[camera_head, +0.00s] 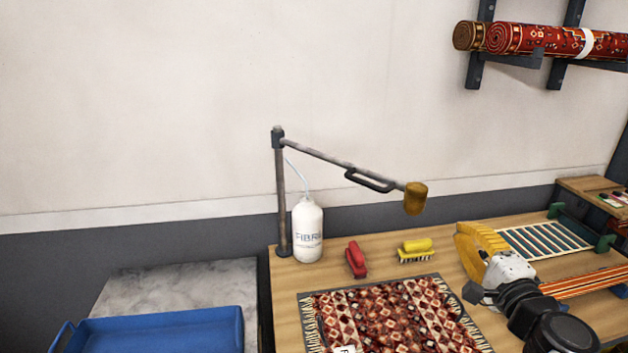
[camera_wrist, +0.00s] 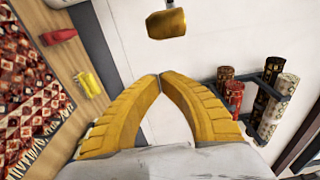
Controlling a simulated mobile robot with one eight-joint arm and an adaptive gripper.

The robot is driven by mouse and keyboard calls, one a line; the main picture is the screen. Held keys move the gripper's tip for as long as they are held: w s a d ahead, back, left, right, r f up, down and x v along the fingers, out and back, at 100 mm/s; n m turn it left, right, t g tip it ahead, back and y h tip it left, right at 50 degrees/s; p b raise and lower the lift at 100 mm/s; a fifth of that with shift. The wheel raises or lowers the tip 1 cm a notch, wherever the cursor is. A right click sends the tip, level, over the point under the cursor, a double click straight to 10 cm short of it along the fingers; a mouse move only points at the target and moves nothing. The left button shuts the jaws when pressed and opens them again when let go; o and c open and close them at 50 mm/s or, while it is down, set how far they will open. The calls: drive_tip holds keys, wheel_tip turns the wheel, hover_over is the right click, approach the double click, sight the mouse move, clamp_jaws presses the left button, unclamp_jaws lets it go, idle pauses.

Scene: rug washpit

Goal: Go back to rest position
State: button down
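My gripper (camera_head: 478,242) is raised above the right part of the wooden table, with its yellow fingers pointing up and left. In the wrist view the fingertips (camera_wrist: 160,76) meet, with nothing visible between them. A metal swing arm (camera_head: 335,161) on a post carries a brownish-yellow cylindrical head (camera_head: 415,198), up and left of my gripper. That head also shows in the wrist view (camera_wrist: 166,23), beyond the fingertips and apart from them.
The table (camera_head: 285,291) holds a patterned rug (camera_head: 388,316), a white bottle (camera_head: 307,232), a red brush (camera_head: 356,260) and a yellow brush (camera_head: 415,250). A slatted rack (camera_head: 545,241) stands behind my gripper. A blue tray (camera_head: 165,330) is at left. Rolled rugs (camera_head: 550,40) hang on wall brackets.

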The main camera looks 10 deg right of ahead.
drive_tip(key=w+a+f+n+g+y+b, duration=0.1)
drive_tip(key=a+f+n+g+y+b, duration=0.15)
drive_tip(key=a+f+n, duration=0.4)
drive_tip(key=a+f+n+g+y+b, duration=0.1)
drive_tip(key=a+f+n+g+y, duration=0.15)
drive_tip(key=a, duration=0.65)
drive_tip(key=s+a+f+n+g+h+b, duration=0.2)
drive_tip(key=s+a+f+n+g, duration=0.3)
drive_tip(key=s+n, duration=0.5)
drive_tip(key=shift+a+f+n+g+b, duration=0.3)
drive_tip(key=shift+a+f+g+b, duration=0.2)
drive_tip(key=shift+f, duration=0.45)
